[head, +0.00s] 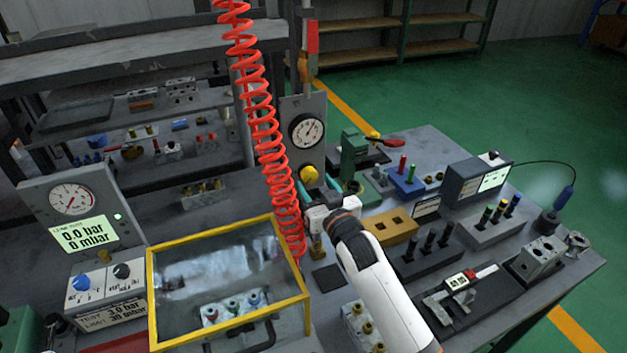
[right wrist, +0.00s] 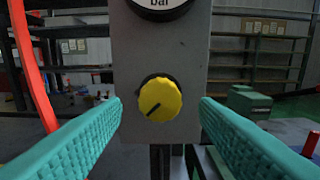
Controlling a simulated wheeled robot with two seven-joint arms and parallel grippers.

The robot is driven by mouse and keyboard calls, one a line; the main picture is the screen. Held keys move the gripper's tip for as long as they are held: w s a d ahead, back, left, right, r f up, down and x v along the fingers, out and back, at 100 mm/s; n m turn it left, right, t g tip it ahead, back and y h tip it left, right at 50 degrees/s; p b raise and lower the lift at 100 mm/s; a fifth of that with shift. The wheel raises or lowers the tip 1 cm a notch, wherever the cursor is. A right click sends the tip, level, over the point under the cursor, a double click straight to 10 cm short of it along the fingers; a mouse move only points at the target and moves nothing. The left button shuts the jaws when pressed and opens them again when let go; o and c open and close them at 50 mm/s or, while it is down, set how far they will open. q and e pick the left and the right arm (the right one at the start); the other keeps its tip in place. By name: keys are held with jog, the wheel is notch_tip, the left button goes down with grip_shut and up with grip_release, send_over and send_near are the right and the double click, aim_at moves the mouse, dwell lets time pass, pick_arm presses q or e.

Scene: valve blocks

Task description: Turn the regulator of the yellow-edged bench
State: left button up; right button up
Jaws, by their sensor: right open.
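The regulator is a round yellow knob (head: 309,175) on an upright grey panel (head: 291,108), below a round pressure gauge (head: 307,130). In the right wrist view the knob (right wrist: 158,99) has a dark pointer line towards its lower left. My right gripper (right wrist: 161,106) is open, with its teal fingers on either side of the knob and visible gaps on both sides. In the head view the right gripper (head: 328,187) is close to the knob, its fingers partly hidden by the wrist. My left gripper is not in view.
A coiled red hose (head: 262,110) hangs just left of the panel. A yellow-framed clear cover (head: 220,262) stands left of my right arm. A green block (head: 353,150), valve blocks and a caliper (head: 460,290) crowd the bench to the right. Open green floor lies beyond.

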jog(key=shift+x, duration=0.95)
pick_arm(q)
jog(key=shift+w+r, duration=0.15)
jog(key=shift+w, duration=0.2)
pick_arm(e)
jog(key=c, duration=1)
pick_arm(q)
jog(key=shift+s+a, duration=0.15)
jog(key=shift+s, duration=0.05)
